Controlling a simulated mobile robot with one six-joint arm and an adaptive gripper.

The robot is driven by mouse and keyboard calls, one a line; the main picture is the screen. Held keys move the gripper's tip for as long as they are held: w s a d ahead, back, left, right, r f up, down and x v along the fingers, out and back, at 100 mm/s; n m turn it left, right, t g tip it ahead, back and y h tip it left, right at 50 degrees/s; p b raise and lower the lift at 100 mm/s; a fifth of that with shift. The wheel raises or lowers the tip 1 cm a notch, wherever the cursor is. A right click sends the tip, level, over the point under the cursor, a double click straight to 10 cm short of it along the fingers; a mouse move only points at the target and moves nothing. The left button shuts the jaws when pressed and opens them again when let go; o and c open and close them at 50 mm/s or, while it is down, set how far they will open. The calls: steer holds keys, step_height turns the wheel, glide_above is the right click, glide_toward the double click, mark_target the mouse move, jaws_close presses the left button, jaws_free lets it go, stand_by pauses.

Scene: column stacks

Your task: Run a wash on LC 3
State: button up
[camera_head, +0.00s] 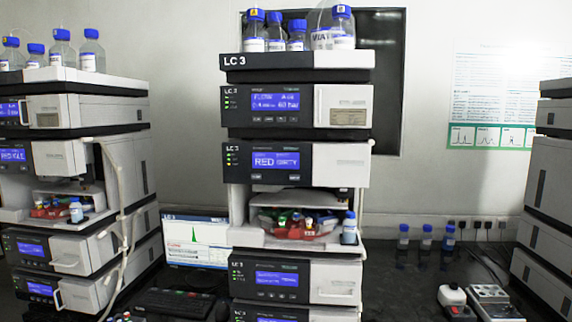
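The LC 3 stack (299,92) stands upright in the middle, named on its top tray (330,60). Several blue-capped bottles (275,32) stand in that tray; one bears a yellow label. The upper module (342,105) and the one below it (340,165) have lit blue screens; the lower screen (275,160) seems to read "RED", the rest too small to read surely. Below is an open bay with a red vial tray (290,232) and a small blue-capped bottle (349,230) at its right. More modules (335,282) with lit screens sit underneath. My gripper is not in view.
A similar stack (75,155) with hanging tubing stands left, another (548,180) at the right edge. Between the stacks are a monitor (195,240), a keyboard (175,302), blue-capped bottles (427,240) and small bench devices (490,300). Some dark bench in front of the bottles is clear.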

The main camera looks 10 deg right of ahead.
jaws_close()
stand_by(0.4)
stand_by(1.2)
